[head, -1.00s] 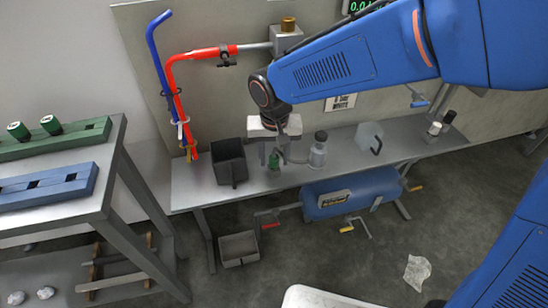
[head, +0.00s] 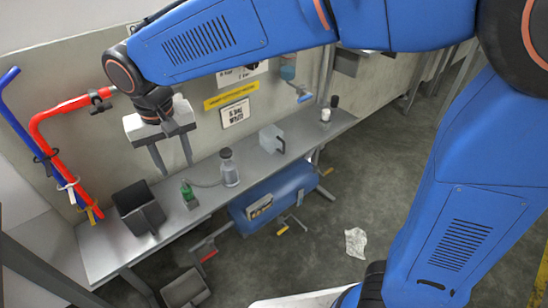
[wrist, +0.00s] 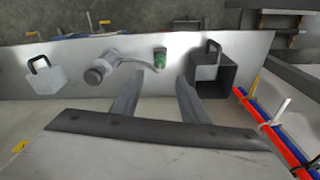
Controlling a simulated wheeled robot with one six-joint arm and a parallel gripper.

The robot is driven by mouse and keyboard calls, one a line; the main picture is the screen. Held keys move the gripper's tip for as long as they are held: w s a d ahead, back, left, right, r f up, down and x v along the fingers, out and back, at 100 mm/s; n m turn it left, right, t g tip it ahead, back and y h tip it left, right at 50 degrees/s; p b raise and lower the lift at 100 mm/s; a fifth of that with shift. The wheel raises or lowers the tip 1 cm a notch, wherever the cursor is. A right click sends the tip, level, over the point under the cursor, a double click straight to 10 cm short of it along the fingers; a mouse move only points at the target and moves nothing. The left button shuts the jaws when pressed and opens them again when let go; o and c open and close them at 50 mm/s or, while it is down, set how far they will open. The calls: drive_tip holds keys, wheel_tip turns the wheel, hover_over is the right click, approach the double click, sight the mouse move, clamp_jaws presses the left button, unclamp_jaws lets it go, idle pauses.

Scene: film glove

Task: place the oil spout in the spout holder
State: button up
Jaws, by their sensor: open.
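A clear bottle with a dark grey cap (head: 228,168) stands on the metal bench. A thin curved tube, seemingly the oil spout (head: 206,184), runs left from it to a small green piece on a grey block (head: 188,194), perhaps the spout holder. In the wrist view the tube (wrist: 143,63) ends at the green piece (wrist: 160,57); whether it sits in or beside it I cannot tell. My gripper (head: 173,167) is open and empty, raised above the bench near the green piece. In the wrist view its fingers (wrist: 159,80) are apart, with the green piece beyond their tips.
A black open bin (head: 138,208) stands left of the green piece. A clear container with a dark handle (head: 271,139) stands to the right. Red (head: 75,102) and blue pipes rise at the left. A blue tank (head: 265,195) is under the bench. The bench front is mostly clear.

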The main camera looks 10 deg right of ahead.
drive_tip(key=w+d+r+m+t, duration=0.1)
drive_tip(key=d+r, duration=0.1)
drive_tip(key=d, duration=1)
drive_tip(key=w+d+r+m, duration=0.1)
drive_tip(key=d+r, duration=0.1)
drive_tip(key=d, duration=1)
drive_tip(key=s+d+f+m+t, duration=0.1)
drive_tip(key=s+d+f, duration=0.1)
drive_tip(key=s+d, duration=0.4)
drive_tip(key=s+d+f+m+t, duration=0.1)
drive_tip(key=s+d+f, duration=0.2)
drive_tip(key=s+d, duration=0.4)
drive_tip(key=d, duration=0.7)
drive_tip(key=shift+s+d+f, duration=0.2)
drive_tip(key=shift+w, duration=0.1)
